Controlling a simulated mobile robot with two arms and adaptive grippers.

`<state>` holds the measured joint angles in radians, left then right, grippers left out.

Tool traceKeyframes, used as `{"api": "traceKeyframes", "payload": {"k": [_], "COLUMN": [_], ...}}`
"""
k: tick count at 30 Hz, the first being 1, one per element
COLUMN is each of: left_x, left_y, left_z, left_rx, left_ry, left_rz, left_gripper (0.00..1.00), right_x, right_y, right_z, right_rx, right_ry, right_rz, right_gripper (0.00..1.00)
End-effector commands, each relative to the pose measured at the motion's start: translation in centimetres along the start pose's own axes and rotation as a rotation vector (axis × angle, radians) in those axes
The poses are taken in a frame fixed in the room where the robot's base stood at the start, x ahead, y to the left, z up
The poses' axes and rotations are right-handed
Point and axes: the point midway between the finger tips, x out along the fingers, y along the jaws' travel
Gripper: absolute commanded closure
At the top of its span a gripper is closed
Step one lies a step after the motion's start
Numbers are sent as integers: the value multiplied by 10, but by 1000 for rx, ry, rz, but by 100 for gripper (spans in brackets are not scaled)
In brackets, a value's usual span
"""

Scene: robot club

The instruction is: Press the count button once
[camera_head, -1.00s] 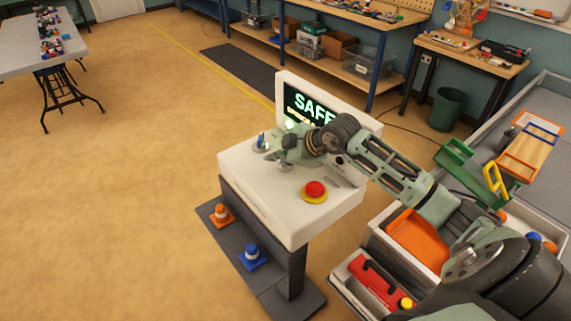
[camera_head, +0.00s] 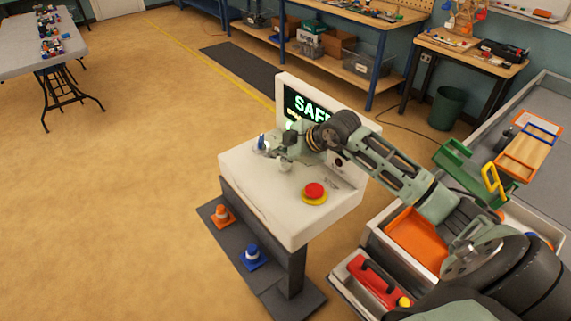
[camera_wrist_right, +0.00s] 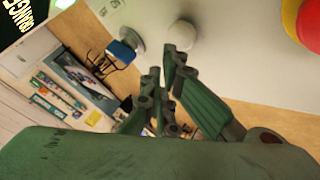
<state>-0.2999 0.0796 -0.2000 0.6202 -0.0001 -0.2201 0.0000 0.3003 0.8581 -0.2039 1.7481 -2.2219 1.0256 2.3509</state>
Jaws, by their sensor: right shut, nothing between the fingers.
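A white console (camera_head: 262,192) on a dark stand has a sloped top and a raised screen (camera_head: 297,103) reading "SAFE", partly covered by my right arm. A red mushroom button on a yellow ring (camera_head: 314,192) sits on the top's near right part. A blue-topped control (camera_head: 261,142) is at the left; it also shows in the right wrist view (camera_wrist_right: 124,50). A pale round button (camera_wrist_right: 182,36) lies beside it in the wrist view; I cannot read its label. My right gripper (camera_wrist_right: 167,76) is shut and empty, close to this pale button; contact cannot be told. My left gripper is out of view.
A red toolbox (camera_head: 372,284) and a green carrier (camera_head: 474,170) are at the right. Open floor lies to the left.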

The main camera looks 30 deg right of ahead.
Motion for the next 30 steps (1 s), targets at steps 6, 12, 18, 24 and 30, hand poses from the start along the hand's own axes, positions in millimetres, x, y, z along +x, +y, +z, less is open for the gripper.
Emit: {"api": "traceKeyframes", "payload": {"k": [6,12,18,24,30], "left_x": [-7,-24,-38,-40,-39], "left_y": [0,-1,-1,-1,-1], "left_z": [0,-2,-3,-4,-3], "left_rx": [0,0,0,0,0], "left_ry": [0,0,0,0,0], "left_rz": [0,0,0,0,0], "left_gripper": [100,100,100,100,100], "right_x": [-6,-20,-33,-35,-35], "right_y": [4,15,25,26,26], "right_z": [-4,-15,-25,-26,-26], "right_rx": [0,0,0,0,0], "right_ry": [1,1,1,1,1], "right_rz": [1,1,1,0,0], "right_gripper": [100,100,100,100,100]}}
